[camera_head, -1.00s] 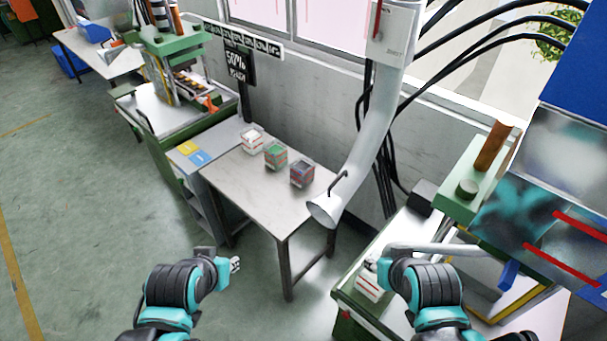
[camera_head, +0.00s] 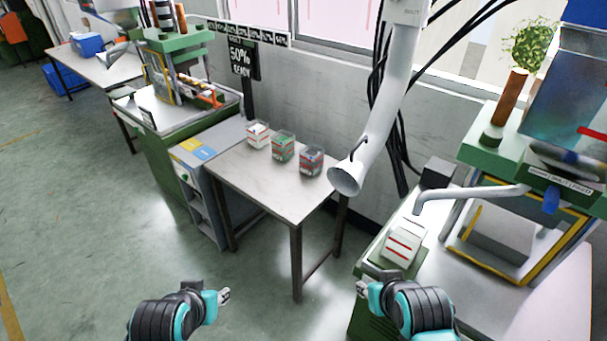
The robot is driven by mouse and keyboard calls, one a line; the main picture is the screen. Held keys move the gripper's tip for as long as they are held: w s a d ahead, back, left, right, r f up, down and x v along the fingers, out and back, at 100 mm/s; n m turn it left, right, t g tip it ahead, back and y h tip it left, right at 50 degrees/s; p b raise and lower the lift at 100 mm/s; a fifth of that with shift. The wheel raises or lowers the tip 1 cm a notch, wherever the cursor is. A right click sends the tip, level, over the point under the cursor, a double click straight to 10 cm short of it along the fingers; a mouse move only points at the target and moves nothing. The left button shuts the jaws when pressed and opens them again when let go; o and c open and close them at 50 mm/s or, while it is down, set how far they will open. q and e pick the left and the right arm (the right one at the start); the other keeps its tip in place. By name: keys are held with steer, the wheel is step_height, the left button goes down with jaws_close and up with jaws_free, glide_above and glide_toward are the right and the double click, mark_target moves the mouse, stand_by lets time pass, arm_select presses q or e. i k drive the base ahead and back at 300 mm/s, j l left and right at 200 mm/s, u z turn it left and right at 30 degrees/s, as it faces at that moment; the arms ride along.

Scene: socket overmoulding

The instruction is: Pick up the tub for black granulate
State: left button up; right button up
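Three small clear tubs stand in a row on the grey table. The right one, with dark contents (camera_head: 311,161), looks like the tub for black granulate. The middle tub (camera_head: 283,147) has green contents and the left tub (camera_head: 258,135) has white contents. My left gripper (camera_head: 224,296) is low in the picture, in front of the table and well apart from the tubs. My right gripper (camera_head: 361,288) is low, near the green cabinet on the right, also apart from the tubs. Both grippers are too small in view to tell their opening; I see nothing held.
The table (camera_head: 262,187) has free room in front of the tubs. A white extraction hose (camera_head: 375,135) hangs just right of the dark tub. A white box with red stripes (camera_head: 403,243) stands on the right machine's bench. A grey cabinet (camera_head: 205,205) adjoins the table's left.

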mark_target(311, 160)
steer(key=i+j, duration=0.3)
steer(key=j, duration=0.15)
steer(key=i+j, duration=0.3)
steer(key=j, duration=0.15)
steer(key=i+j, duration=0.3)
steer(key=j, duration=0.2)
steer(key=i+j, duration=0.35)
steer(key=i+j+z, duration=0.1)
steer(key=z, duration=0.4)
steer(key=j+z, duration=0.25)
steer(key=z, duration=0.2)
steer(key=j+z, duration=0.25)
steer(key=z, duration=0.25)
steer(key=j+z, duration=0.2)
steer(key=z, duration=0.3)
